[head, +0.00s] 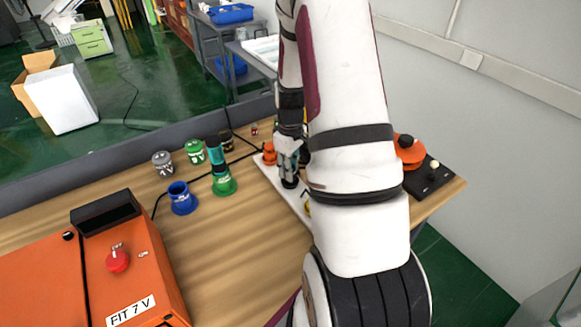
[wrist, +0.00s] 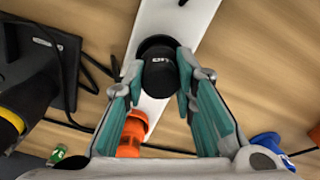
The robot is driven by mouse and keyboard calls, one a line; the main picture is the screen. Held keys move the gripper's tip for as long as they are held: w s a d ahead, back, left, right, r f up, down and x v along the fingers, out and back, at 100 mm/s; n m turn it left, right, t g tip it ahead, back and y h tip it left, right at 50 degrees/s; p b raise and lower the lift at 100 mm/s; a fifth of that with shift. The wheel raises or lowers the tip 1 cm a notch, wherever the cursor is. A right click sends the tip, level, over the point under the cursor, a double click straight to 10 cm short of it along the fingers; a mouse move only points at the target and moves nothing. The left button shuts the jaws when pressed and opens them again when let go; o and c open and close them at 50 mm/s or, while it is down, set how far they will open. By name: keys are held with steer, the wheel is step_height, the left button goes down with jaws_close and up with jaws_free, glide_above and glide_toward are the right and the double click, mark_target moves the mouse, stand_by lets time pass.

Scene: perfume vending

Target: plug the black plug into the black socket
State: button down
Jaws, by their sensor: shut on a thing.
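My gripper (head: 289,160) is shut on the black plug (wrist: 162,74), whose round top with white lettering shows between the two teal-padded fingers in the wrist view. The black socket (wrist: 155,44) is a dark ring on the white strip (wrist: 180,22), directly behind and beneath the plug. In the head view a black piece (head: 289,183) shows just below my fingertips on the strip; plug and socket cannot be told apart there. The plug overlaps the socket, but I cannot tell how deep it sits. My arm hides part of the strip in the head view.
An orange socket (head: 269,154) stands beside my gripper on the strip. Left are a blue cup (head: 182,199), a green socket (head: 223,186), and grey (head: 162,161) and green (head: 195,151) cans. An orange box (head: 140,265) stands front left. A black plate (head: 432,178) lies right. Cables cross the table.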

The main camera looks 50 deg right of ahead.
stand_by(0.3)
steer(key=c, duration=0.7)
jaws_free()
steer(key=shift+c, duration=0.2)
steer(key=shift+r+p, duration=1.5)
steer(key=shift+r, duration=2.05)
jaws_close()
